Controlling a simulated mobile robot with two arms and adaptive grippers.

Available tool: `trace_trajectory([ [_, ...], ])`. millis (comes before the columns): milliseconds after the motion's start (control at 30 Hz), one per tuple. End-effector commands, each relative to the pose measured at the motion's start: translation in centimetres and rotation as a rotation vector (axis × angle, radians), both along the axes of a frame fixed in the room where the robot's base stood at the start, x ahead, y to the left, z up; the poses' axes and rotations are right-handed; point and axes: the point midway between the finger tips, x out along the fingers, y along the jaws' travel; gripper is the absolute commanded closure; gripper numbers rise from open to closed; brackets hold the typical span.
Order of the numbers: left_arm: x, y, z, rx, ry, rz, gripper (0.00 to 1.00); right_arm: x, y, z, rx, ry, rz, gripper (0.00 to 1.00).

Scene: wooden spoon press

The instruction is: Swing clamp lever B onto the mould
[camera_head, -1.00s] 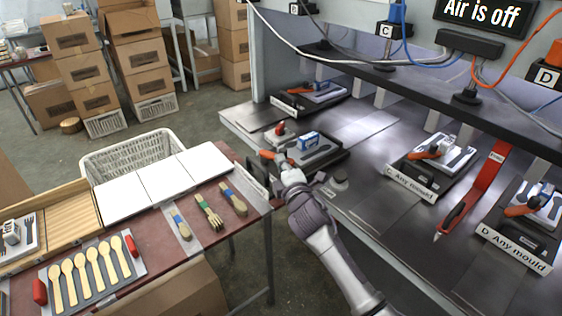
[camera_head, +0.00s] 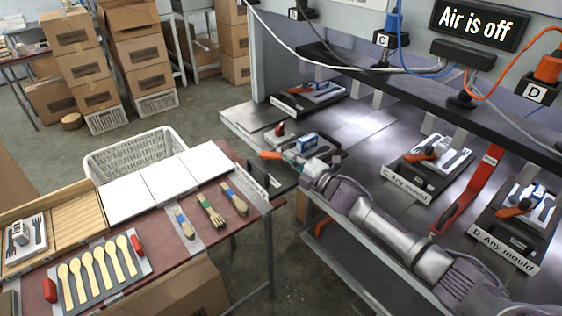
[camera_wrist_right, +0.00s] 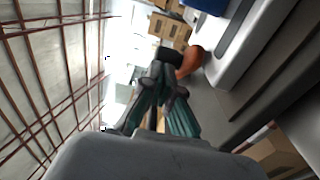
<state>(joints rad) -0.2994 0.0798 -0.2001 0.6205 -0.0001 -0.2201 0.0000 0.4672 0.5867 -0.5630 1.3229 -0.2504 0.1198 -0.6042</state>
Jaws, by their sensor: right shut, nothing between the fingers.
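The orange clamp lever (camera_head: 269,155) sticks out to the left at the near left station on the press bench, which I take for B; its label is not readable. The mould there carries a blue and white block (camera_head: 307,143). My right gripper (camera_head: 290,160) is at the lever's side, its fingers shut and empty. In the right wrist view the orange lever end (camera_wrist_right: 190,62) is just beyond and right of the fingertips (camera_wrist_right: 167,76); I cannot tell whether they touch. My forearm hides the front of this station. My left gripper is not in view.
Station C (camera_head: 412,178) and station D (camera_head: 505,248) stand right along the bench, with a red tool (camera_head: 470,190) between them. A dark shelf with cables overhangs the back. A side table (camera_head: 262,212) with spoons is close on the left. A display reads "Air is off".

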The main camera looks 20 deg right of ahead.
Motion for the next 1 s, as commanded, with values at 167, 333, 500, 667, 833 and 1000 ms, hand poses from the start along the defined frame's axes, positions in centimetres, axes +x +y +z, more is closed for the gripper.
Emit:
trace_trajectory([
  [167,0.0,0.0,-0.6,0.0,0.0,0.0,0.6,0.8,-0.6,-0.2,0.001,0.0,0.044,1.0],
  [333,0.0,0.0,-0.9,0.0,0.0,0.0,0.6,1.4,-1.1,-0.1,0.002,-0.001,0.043,1.0],
  [500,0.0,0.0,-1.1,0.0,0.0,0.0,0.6,1.7,-1.4,-0.1,0.001,-0.001,0.041,1.0],
  [667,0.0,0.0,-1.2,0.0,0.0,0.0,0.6,1.9,-1.4,-0.1,0.002,-0.001,0.042,1.0],
  [833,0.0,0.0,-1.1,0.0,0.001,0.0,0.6,1.9,-1.4,0.0,0.001,-0.001,0.042,1.0],
  [1000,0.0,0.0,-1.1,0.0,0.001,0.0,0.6,1.9,-1.4,-0.1,0.001,-0.001,0.041,1.0],
])
